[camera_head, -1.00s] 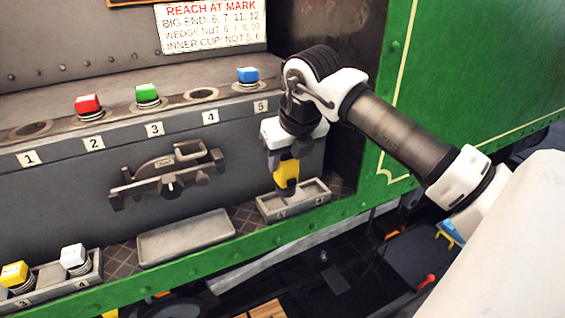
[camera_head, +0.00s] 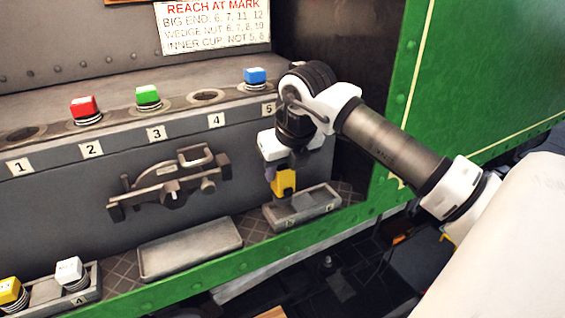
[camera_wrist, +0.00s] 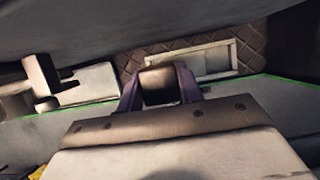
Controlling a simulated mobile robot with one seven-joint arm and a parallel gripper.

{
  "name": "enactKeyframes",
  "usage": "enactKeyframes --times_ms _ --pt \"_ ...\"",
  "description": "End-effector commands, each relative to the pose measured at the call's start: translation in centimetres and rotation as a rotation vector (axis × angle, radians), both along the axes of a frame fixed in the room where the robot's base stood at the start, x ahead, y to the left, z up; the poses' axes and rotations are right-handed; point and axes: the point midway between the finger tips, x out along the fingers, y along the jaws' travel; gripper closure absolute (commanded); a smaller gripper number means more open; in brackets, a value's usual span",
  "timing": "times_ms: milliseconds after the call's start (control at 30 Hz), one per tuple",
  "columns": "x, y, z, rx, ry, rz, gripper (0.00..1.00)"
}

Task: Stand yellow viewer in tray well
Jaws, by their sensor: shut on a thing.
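In the wrist view my gripper (camera_wrist: 160,92) has purple fingers on either side of a dark end of the held viewer (camera_wrist: 158,84). The small grey tray (camera_head: 322,206) lies on the ledge, with marked wells. The viewer's lower end is over the left part of this tray in the head view. I cannot tell whether it touches the well. The tray also shows in the wrist view (camera_wrist: 205,60), beyond the fingers.
An empty grey tray (camera_head: 190,248) lies to the left on the ledge. A dark bracket (camera_head: 170,185) juts from the wall above it. Red (camera_head: 83,106), green (camera_head: 148,95) and blue (camera_head: 255,77) capped pieces stand on the shelf. Another tray at lower left holds yellow and white pieces.

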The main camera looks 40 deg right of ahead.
Motion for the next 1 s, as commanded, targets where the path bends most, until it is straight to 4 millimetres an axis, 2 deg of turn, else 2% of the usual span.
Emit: enactKeyframes --times_ms 500,933,967,1000 --pt "0.0 0.0 -3.8 0.0 -0.002 0.0 1.0" --pt "0.0 0.0 -4.1 0.0 -0.002 0.0 1.0" --pt "0.0 0.0 -4.1 0.0 -0.002 0.0 0.63" --pt "0.0 0.0 -4.1 0.0 -0.002 0.0 0.57"
